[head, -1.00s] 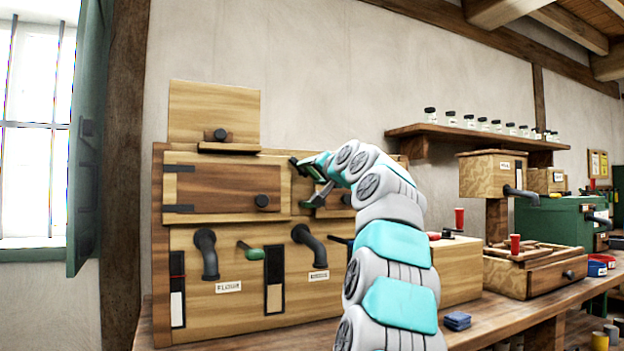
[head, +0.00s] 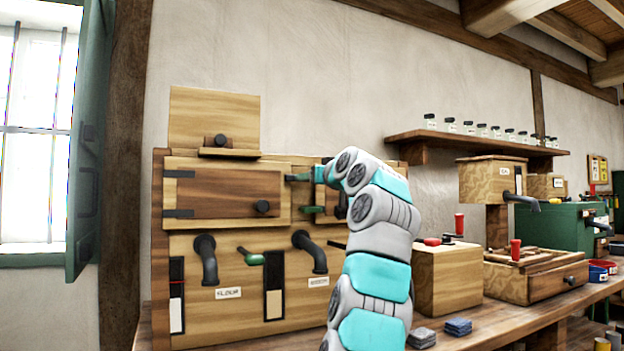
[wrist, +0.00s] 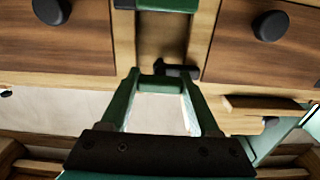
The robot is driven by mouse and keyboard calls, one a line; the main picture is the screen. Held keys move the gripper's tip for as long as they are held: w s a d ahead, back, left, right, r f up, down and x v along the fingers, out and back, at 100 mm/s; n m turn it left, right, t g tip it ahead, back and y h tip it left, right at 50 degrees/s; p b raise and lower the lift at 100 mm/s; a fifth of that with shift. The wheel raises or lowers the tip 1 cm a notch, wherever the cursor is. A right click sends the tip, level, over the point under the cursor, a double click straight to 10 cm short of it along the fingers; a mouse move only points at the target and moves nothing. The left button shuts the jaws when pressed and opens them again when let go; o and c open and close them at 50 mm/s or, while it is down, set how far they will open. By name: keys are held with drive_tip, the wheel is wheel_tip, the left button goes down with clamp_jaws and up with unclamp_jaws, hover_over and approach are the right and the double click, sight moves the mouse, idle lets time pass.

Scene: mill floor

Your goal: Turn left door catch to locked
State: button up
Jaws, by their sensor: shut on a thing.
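The left door (head: 228,195) is a dark wood panel, closed, with hinges on its left and a round black knob (head: 262,207). The left door catch (wrist: 178,70) is a small dark piece at the door's edge, lying across toward the left door, which is on the right in the inverted wrist view. My gripper (head: 298,177) reaches it from the right. In the wrist view its green fingers (wrist: 160,78) are drawn in at the catch and shut on it. The fingers hide part of the catch, so its exact angle is hard to read.
A second green bar (head: 312,209) sits just below my gripper. Black spouts (head: 207,258) and a green lever (head: 252,256) project from the cabinet front below. A ledge (head: 230,153) juts out above the door. A wooden box (head: 445,275) stands right of my arm.

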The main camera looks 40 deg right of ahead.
idle(0.4)
drive_tip(key=o, duration=1.4)
drive_tip(key=shift+c, duration=0.2)
drive_tip(key=b+v, duration=0.2)
drive_tip(key=v, duration=0.5)
drive_tip(key=shift+s+b, duration=0.35)
